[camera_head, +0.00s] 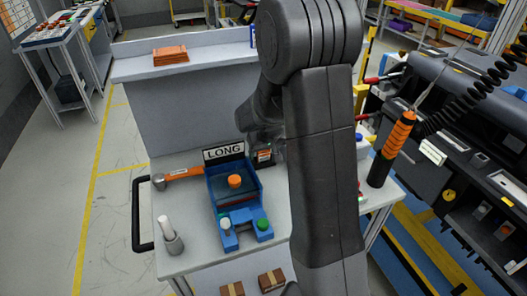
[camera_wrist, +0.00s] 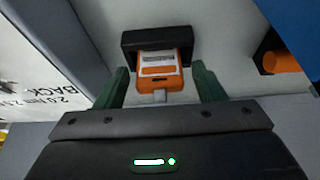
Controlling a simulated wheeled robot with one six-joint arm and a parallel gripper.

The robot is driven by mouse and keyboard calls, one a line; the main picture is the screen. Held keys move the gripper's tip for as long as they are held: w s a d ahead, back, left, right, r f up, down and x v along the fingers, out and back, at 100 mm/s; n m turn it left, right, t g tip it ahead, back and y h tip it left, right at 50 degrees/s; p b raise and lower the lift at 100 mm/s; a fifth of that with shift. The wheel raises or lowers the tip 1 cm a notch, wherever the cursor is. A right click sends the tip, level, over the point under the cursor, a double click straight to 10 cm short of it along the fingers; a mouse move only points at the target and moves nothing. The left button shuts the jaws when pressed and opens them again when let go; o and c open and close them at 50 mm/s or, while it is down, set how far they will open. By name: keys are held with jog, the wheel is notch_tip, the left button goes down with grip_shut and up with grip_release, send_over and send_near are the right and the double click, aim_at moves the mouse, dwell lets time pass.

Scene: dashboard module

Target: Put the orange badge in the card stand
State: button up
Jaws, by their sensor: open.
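The orange badge (camera_wrist: 158,72) has a white label and a pale tab at its near end. In the wrist view its far end sits in a black card stand (camera_wrist: 156,38). In the head view the badge (camera_head: 264,156) shows beside the LONG sign, partly behind my arm. My gripper (camera_wrist: 161,76) is open. Its two green fingers stand on either side of the badge's near end, with visible gaps. In the head view my gripper is mostly hidden by my arm and hard to make out.
A blue fixture (camera_head: 236,201) with an orange knob stands left of the badge. A hammer (camera_head: 178,176) lies further left, and a grey cup (camera_head: 171,238) holds a white stick. Small brown boxes (camera_head: 271,279) lie at the front. A dashboard module (camera_head: 470,130) is at the right.

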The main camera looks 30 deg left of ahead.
jog(key=v, duration=1.2)
